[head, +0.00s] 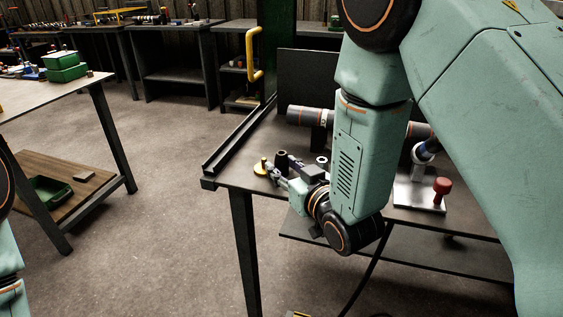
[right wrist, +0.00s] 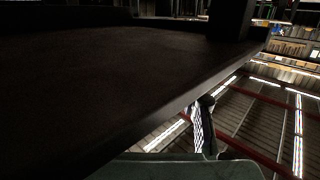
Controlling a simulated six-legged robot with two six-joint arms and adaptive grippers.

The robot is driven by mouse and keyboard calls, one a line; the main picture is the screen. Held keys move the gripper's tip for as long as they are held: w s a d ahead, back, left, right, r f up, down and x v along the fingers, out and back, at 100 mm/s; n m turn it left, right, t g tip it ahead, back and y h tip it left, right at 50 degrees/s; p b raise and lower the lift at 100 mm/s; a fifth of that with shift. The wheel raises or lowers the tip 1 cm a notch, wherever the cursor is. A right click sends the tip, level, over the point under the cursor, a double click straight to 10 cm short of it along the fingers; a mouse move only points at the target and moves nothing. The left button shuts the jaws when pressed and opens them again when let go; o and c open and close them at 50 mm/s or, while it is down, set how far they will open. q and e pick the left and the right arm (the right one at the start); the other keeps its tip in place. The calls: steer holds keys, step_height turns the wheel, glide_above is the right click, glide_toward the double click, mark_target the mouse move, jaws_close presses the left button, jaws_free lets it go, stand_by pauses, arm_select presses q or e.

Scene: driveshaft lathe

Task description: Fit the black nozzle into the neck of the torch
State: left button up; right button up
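A small dark cylinder (head: 282,159), possibly the black nozzle, stands on the dark bench. A brass-coloured piece (head: 261,167) stands to its left. A small dark piece with a pale ring (head: 322,161) is to its right. My right gripper (head: 277,172) is at the bench's front edge, close to the dark cylinder; whether it touches it I cannot tell. Its finger gap is unclear. One finger (right wrist: 203,125) shows in the right wrist view. My left gripper is out of view.
The silver plate (head: 408,193) carries a red knob (head: 442,186). A grey shaft (head: 306,115) lies across the back of the bench. A table (head: 72,85) with green boxes (head: 66,72) is at the left, with open floor (head: 165,200) between. A dark surface (right wrist: 100,90) fills most of the right wrist view.

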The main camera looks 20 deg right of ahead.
jaws_close()
